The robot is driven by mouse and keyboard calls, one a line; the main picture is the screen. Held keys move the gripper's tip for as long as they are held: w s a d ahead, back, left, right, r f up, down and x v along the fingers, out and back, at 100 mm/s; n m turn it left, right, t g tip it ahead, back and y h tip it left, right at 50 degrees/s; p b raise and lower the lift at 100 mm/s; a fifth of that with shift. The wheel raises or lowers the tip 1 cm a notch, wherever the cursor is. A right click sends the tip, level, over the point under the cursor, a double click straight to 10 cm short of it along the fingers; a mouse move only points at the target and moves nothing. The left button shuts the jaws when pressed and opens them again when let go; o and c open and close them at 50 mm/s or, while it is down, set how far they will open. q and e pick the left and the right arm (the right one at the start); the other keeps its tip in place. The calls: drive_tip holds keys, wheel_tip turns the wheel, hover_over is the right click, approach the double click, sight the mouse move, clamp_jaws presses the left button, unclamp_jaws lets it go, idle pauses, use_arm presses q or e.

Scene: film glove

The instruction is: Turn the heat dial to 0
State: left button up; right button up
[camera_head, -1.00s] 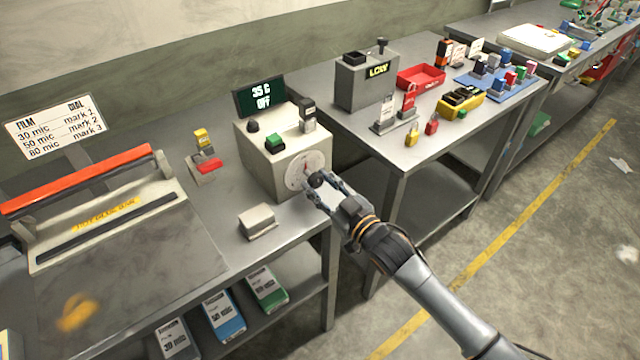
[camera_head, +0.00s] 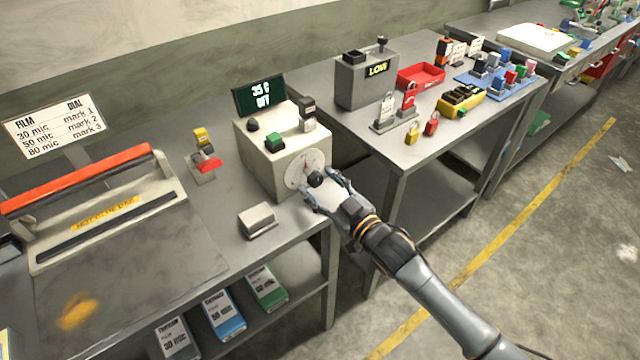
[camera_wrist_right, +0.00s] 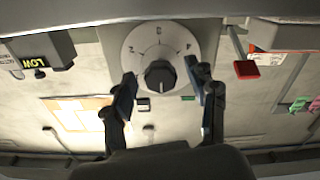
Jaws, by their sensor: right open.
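The heat dial is a black knob (camera_head: 316,179) on a round white marked plate (camera_head: 297,173), on the front of a cream control box (camera_head: 285,150). My right gripper (camera_head: 322,190) is open, with its fingers on either side of the knob. In the right wrist view the knob (camera_wrist_right: 160,75) sits between the spread fingers of the gripper (camera_wrist_right: 160,92), with gaps on both sides. My left gripper is not in view.
A small grey block (camera_head: 257,220) lies on the bench left of the gripper. A film sealer with a red bar (camera_head: 80,180) stands farther left. A second table (camera_head: 450,130) with padlocks and a red tray stands right. The floor in front is clear.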

drive_tip(key=v, duration=1.1)
drive_tip(key=shift+s+d, duration=0.2)
drive_tip(key=shift+s, duration=0.1)
